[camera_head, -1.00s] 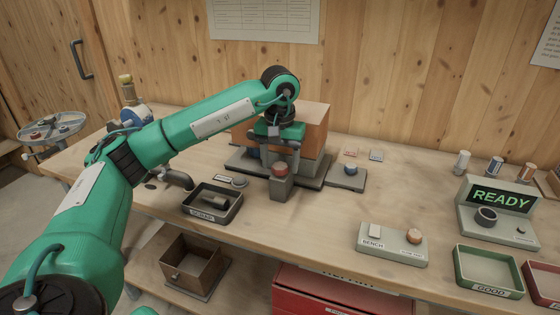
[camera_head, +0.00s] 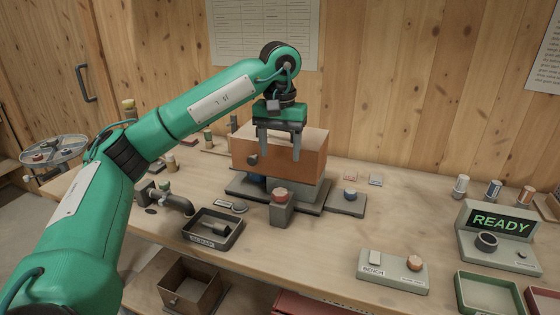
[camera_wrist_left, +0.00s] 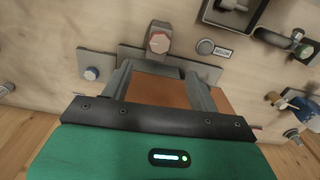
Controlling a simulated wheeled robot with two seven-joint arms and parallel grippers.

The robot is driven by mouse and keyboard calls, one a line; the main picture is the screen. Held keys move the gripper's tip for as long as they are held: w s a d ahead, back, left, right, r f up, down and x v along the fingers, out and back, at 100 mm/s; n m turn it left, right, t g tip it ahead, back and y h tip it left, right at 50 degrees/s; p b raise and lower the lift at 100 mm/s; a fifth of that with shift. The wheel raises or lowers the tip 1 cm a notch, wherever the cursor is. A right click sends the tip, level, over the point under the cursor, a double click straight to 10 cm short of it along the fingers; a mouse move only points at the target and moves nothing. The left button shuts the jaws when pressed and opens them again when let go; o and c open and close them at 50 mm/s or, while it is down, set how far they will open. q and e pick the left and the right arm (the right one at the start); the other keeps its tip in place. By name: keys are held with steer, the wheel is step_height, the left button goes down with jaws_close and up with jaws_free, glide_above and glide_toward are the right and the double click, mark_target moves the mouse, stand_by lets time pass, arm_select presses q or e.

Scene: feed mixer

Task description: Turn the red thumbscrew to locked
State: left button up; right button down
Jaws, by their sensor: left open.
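The red thumbscrew (camera_head: 280,193) sits on top of a grey post (camera_head: 281,214) in front of the brown mixer box (camera_head: 305,150). In the left wrist view the red knob (camera_wrist_left: 158,42) shows a pale mark on its face; I cannot tell which setting it points to. My left gripper (camera_head: 280,152) is raised above and behind the thumbscrew, in front of the box's upper part. The fingers also show in the left wrist view (camera_wrist_left: 158,78). My right gripper is not in view.
A small block with a blue knob (camera_head: 350,194) stands right of the post. The scrap tray (camera_head: 213,239) is at front left, beside a dark pipe fitting (camera_head: 178,203). A switch panel (camera_head: 393,270), the READY display (camera_head: 500,222) and a green tray (camera_head: 488,306) are at right.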

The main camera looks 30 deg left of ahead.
arm_select(q)
steer(key=shift+r, duration=1.3)
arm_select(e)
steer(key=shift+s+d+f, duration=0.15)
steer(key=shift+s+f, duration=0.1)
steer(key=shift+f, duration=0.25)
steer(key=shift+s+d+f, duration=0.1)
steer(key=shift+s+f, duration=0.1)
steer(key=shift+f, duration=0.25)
